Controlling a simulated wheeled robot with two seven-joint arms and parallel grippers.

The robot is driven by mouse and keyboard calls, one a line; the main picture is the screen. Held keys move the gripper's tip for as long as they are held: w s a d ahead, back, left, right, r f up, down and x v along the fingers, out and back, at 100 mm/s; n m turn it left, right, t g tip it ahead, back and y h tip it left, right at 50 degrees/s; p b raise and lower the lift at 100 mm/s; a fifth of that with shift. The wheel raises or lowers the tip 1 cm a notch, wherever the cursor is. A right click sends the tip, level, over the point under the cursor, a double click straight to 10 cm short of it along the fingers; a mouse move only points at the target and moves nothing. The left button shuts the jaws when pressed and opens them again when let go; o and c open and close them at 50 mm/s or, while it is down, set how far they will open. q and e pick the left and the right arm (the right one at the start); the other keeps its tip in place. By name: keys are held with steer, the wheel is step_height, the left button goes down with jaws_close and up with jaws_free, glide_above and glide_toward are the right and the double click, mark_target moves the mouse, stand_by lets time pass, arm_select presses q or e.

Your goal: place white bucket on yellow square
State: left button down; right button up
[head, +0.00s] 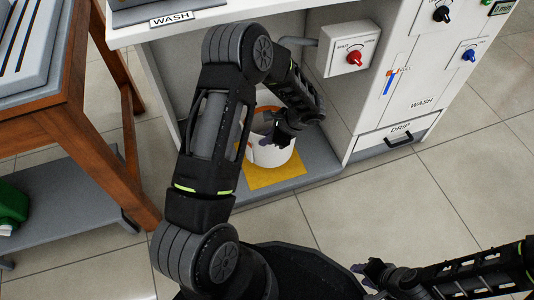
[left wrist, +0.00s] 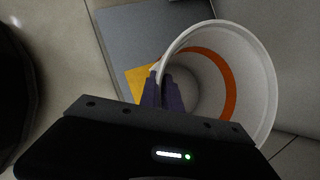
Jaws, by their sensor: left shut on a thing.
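The white bucket (head: 270,154) is at the yellow square, under the wash counter. It has an orange band inside, seen in the left wrist view (left wrist: 258,52). My left gripper (head: 272,140) is shut on the bucket's near rim, and its fingers also show in the left wrist view (left wrist: 164,92). The yellow square (head: 274,177) lies on a grey low shelf and shows in front of and beside the bucket. I cannot tell whether the bucket's base touches it. My right gripper (head: 367,273) is at the lower right, away from the bucket; its jaw opening is unclear.
The cabinet's grey base (head: 318,168) surrounds the yellow square, with side walls close to the bucket. A valve box with a red knob (head: 354,58) is mounted above right. A wooden table (head: 85,130) stands left. The tiled floor (head: 440,190) is clear at right.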

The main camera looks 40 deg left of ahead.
mark_target(265, 151)
arm_select(q)
steer(key=shift+w+f+b, duration=0.1)
steer(key=shift+f+b, duration=0.2)
steer(key=shift+f, duration=1.05)
arm_select(e)
steer(key=shift+w+f, duration=0.15)
steer(key=shift+f, duration=0.5)
